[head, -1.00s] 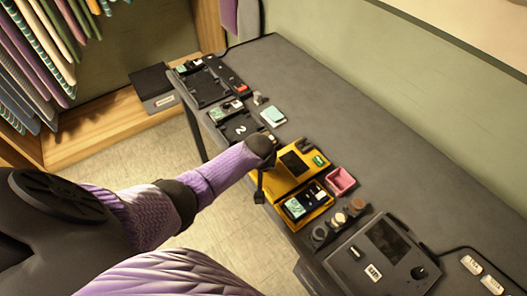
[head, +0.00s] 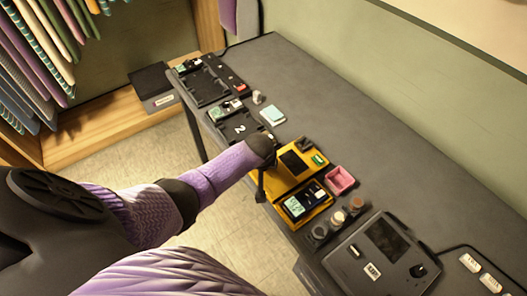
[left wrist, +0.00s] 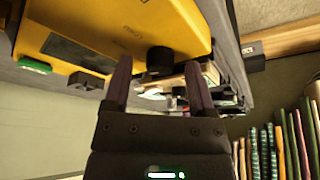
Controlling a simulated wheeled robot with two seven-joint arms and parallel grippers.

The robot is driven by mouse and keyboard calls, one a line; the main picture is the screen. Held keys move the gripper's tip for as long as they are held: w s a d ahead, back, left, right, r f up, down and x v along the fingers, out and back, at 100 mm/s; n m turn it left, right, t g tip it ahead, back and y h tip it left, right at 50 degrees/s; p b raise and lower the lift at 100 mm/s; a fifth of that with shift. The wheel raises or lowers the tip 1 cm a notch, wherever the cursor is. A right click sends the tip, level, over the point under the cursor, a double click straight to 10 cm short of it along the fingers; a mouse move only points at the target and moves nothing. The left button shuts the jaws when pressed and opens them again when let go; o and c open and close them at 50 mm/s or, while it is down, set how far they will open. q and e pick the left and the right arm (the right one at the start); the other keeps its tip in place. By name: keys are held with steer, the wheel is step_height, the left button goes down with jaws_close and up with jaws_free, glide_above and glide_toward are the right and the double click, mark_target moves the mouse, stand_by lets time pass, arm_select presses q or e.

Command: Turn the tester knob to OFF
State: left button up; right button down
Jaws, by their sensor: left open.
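The yellow tester (head: 265,188) stands at the table's front edge, with a dark panel on top and a lower part with a small display (head: 294,206). In the left wrist view its yellow body (left wrist: 125,22) fills the upper left. A round black knob (left wrist: 160,58) sticks out of its side. My left gripper (left wrist: 158,72) is open, its two fingers on either side of the knob; I cannot tell whether they touch it. In the head view my left gripper (head: 265,168) is at the tester's left side and hides the knob. The knob's setting is not readable. My right gripper is not in view.
A pink tray (head: 340,181) and several round pieces stand right of the tester. A dark console (head: 350,270) with its own knob (head: 418,270) is at the front right. Black holders (head: 205,88) lie at the far left. The table's back strip is clear.

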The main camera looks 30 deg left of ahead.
arm_select(q)
steer(key=p+v, duration=0.6)
steer(key=v, duration=0.4)
steer(key=shift+f, duration=0.1)
